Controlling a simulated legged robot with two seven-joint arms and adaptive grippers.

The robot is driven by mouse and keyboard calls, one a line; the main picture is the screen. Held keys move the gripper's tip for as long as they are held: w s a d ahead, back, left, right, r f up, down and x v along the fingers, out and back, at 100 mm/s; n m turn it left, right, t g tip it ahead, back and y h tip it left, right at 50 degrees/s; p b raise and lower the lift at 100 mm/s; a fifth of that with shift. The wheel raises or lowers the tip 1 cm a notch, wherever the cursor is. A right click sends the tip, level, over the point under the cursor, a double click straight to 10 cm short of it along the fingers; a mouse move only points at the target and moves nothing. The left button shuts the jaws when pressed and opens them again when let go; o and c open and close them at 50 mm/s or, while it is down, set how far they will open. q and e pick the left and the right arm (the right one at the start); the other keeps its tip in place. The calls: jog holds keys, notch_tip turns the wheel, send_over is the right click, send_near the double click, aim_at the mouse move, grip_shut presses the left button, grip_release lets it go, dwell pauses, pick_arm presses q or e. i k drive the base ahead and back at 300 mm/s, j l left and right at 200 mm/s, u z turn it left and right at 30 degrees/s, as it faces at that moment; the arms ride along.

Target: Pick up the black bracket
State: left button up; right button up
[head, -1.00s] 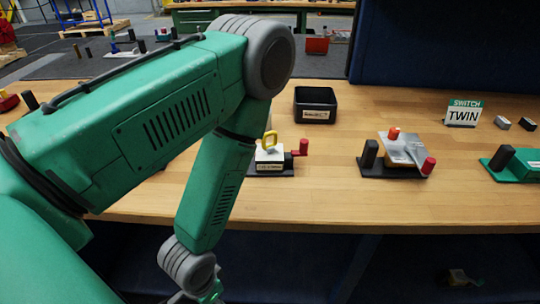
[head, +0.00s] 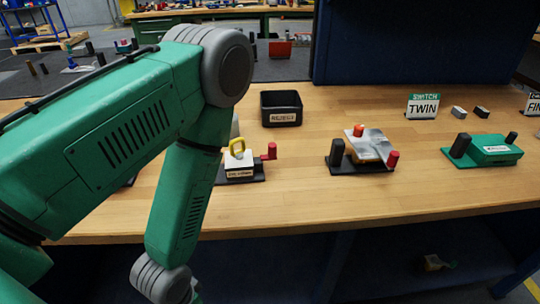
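No separate black bracket can be told for certain. Black L-shaped pieces, each a flat base with an upright post, sit on the wooden table. The middle one (head: 337,155) carries a bent silver plate (head: 369,145) with red knobs. The left one (head: 252,174) carries a white block (head: 238,161) with a yellow loop and a red handle, and is partly behind my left arm. On the right, a black post (head: 460,146) stands by a green block (head: 495,150). My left arm hangs down in front of the table edge, its gripper below the picture. My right gripper is not in view.
A black REJECT bin (head: 281,108) stands behind the pieces. A TWIN sign (head: 422,105) and two small blocks stand at the back right. A dark blue panel (head: 415,40) rises behind the table (head: 320,208). The table's front strip is clear.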

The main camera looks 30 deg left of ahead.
aim_at(249, 169)
jog(key=i+j+u, duration=0.1)
jog(key=u, duration=0.95)
jog(key=i+l, duration=0.05)
jog(key=i, duration=0.05)
